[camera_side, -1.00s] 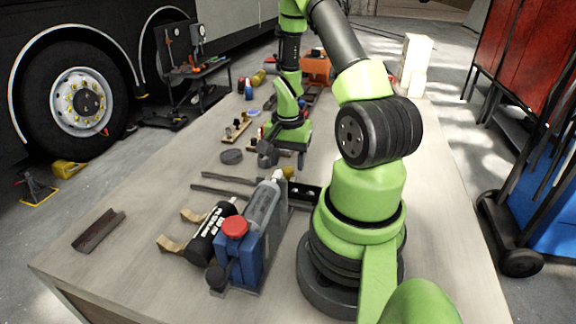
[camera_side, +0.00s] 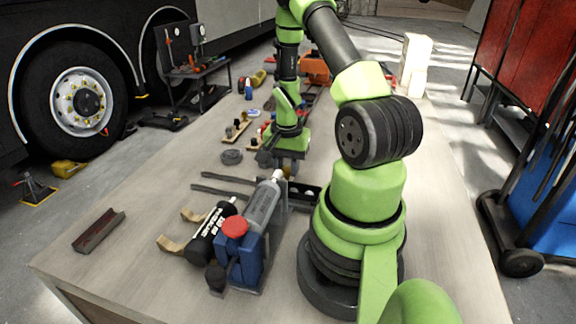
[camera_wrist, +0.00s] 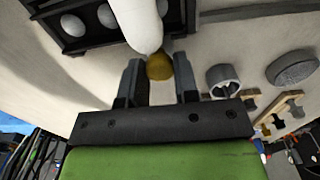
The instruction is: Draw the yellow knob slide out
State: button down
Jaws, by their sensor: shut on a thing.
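The yellow knob (camera_wrist: 159,68) shows in the wrist view between the two dark fingers of my gripper (camera_wrist: 159,82). My gripper is shut on it. The slide that the knob belongs to cannot be made out; a white nozzle covers part of the area in the wrist view.
A grey ring (camera_wrist: 223,78) and a round disc (camera_wrist: 291,68) lie to the right.

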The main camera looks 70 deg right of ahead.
jog(key=w, duration=1.8)
jog(key=c, duration=0.8)
grip_release()
jog(key=shift+s, duration=0.1)
jog(key=shift+c, duration=0.2)
notch_tip(320, 180, up, 10)
